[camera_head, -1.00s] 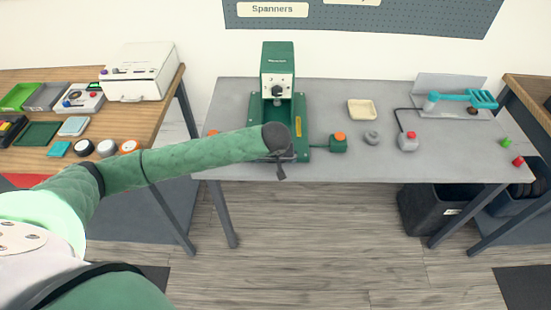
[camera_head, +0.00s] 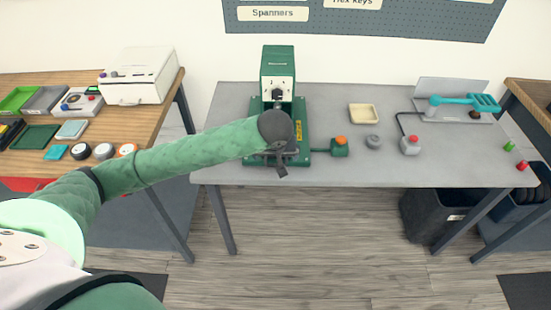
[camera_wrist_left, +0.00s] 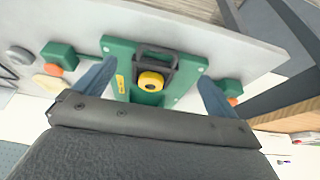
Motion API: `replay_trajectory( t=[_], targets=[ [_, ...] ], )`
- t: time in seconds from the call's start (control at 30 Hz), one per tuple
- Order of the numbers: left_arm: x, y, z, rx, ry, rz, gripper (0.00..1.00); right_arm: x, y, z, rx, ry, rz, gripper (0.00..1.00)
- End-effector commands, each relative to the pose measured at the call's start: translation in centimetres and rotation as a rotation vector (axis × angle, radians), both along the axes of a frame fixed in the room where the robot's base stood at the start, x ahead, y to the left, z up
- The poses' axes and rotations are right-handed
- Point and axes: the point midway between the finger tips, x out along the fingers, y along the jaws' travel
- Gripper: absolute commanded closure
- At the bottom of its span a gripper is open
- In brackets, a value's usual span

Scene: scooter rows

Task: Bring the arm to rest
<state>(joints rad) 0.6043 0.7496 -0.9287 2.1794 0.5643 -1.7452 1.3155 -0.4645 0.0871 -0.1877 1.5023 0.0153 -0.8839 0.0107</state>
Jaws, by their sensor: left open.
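My left arm (camera_head: 185,158) reaches in from the left, over the grey workbench (camera_head: 330,178). My left gripper (camera_head: 278,165) hangs at its end in front of the green press (camera_head: 277,68), hiding part of the press base. In the left wrist view the two blue-grey fingers of the left gripper (camera_wrist_left: 155,88) are spread wide apart with nothing held between them. Beyond them lies the green press base (camera_wrist_left: 190,55) with a black frame and a round yellow-topped part (camera_wrist_left: 151,81). The right gripper does not show.
A green box with an orange button (camera_head: 339,147), a grey knob (camera_head: 373,142), a cream tray (camera_head: 364,114) and a grey block with a red button (camera_head: 410,146) stand right of the press. A wooden table (camera_head: 150,112) is at left.

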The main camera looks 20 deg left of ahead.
Motion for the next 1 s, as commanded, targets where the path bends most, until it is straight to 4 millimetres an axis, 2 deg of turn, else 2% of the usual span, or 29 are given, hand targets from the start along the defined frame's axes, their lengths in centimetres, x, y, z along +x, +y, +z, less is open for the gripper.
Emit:
replay_trajectory(
  t=[0.57, 0.67, 1.0],
  targets=[
    [-0.3, -0.4, -0.2, -0.005, 0.003, -0.013, 0.04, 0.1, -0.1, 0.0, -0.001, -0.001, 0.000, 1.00],
    [-1.2, -1.4, -0.8, -0.019, 0.006, -0.048, 0.04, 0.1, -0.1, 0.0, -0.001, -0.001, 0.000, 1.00],
    [-5.7, -5.7, -3.3, -0.090, 0.001, -0.231, 0.04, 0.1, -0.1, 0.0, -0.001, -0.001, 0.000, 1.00]
  ],
)
